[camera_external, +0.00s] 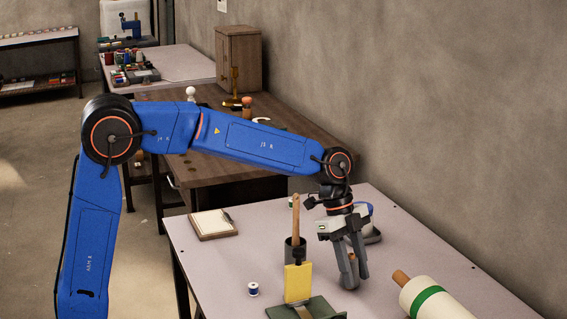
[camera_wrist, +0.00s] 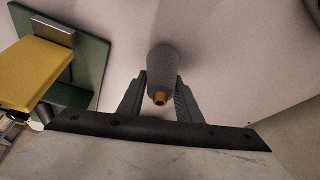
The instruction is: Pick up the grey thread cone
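The grey thread cone (camera_external: 349,281) stands on the pale table, with its brown tip showing between my fingers. In the wrist view the cone (camera_wrist: 162,66) is seen from above, its orange-brown tip towards the camera. My gripper (camera_external: 352,270) points down over it with one finger on each side. In the wrist view the fingers of my gripper (camera_wrist: 161,88) are spread around the cone, with small gaps near its tip. Whether either finger touches the cone's lower sides cannot be told. The fingers partly hide the cone in the external view.
A yellow pad (camera_external: 298,282) on a green base (camera_external: 306,311) stands to the left. A dark cup (camera_external: 294,250) with a wooden stick is behind it. A large white roll with a green band (camera_external: 432,301) lies to the right. A small blue spool (camera_external: 253,289) stands left.

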